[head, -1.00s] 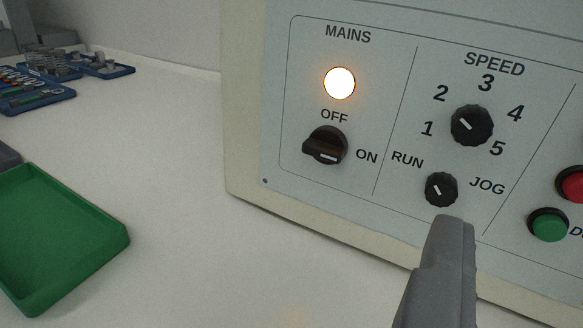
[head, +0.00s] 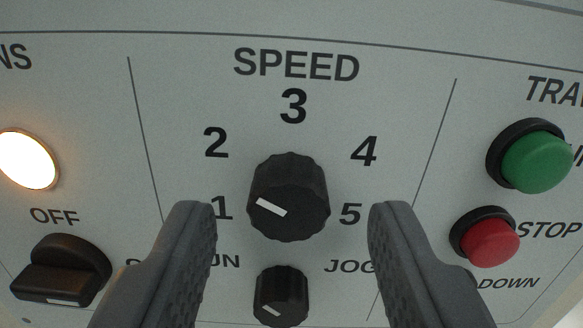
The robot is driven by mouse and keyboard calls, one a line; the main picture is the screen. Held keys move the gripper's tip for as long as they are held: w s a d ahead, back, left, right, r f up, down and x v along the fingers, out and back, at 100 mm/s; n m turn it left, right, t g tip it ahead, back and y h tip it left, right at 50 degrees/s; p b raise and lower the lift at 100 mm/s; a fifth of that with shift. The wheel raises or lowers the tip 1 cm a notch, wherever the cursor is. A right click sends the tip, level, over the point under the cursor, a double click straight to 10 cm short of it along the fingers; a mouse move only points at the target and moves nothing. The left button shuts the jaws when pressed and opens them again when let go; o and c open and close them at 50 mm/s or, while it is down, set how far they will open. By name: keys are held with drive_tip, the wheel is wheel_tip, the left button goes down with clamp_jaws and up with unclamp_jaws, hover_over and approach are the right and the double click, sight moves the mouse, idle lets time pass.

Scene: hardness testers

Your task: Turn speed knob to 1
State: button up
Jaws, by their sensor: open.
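The black ribbed speed knob (head: 300,185) sits at the centre of the head view, under the word SPEED and ringed by the numbers 1 to 5. Its white mark points left and slightly up, between the 1 and the 2 and nearer the 1. The 1 (head: 223,207) is partly covered by my left finger. My gripper (head: 292,210) is open, with one finger on each side of the knob. A gap shows between each finger and the knob. How far the fingertips are from the panel is hard to tell.
The smaller run/jog knob (head: 285,285) is just below, between the fingers. The mains switch (head: 65,262) and lit lamp (head: 27,160) are at left. A green button (head: 537,163) and red stop button (head: 490,243) are at right.

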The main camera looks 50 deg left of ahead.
drive_tip(key=shift+w+a+r, duration=0.1)
drive_tip(key=shift+w+a, duration=0.2)
drive_tip(key=shift+a, duration=0.1)
clamp_jaws()
drive_tip(key=shift+n, duration=0.3)
drive_tip(key=n, duration=0.2)
drive_tip(key=shift+d+n+b, duration=0.1)
drive_tip(key=shift+n+b, duration=0.2)
drive_tip(key=shift+b, duration=0.05)
drive_tip(key=n+b, duration=0.1)
drive_tip(key=n, duration=0.1)
drive_tip(key=shift+w+n, duration=0.1)
drive_tip(key=shift+n, duration=0.2)
drive_tip(key=n+b, duration=0.2)
drive_tip(key=n, duration=0.4)
drive_tip(key=shift+b, duration=0.4)
